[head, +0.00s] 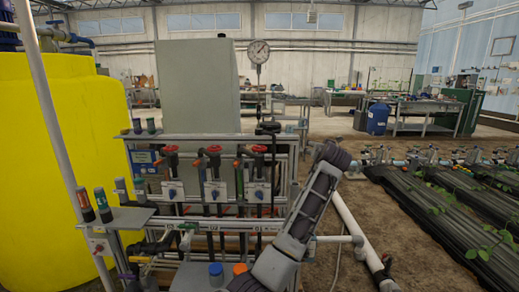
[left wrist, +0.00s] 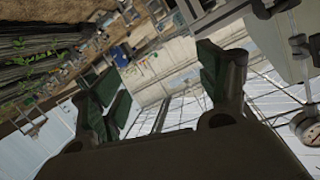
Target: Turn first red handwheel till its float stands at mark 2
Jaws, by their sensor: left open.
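Three red handwheels stand in a row on the skid in the head view: a left one (head: 170,150), a middle one (head: 213,149) and a right one (head: 259,149). Below each is a pale plate with a blue round part, such as the left plate (head: 172,190). The floats and marks are too small to read. My left gripper (left wrist: 160,68) shows in the left wrist view, its dark green fingers apart with nothing between them. It is away from the handwheels. In the head view a grey arm link of mine crosses right of them. My right gripper is not seen.
A round gauge (head: 258,50) rises above the skid; a gauge also shows in the left wrist view (left wrist: 311,124). A yellow tank (head: 55,165) stands left, a grey cabinet (head: 197,85) behind. White pipe (head: 355,230) and black plant beds (head: 440,205) lie right. Bare floor lies between.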

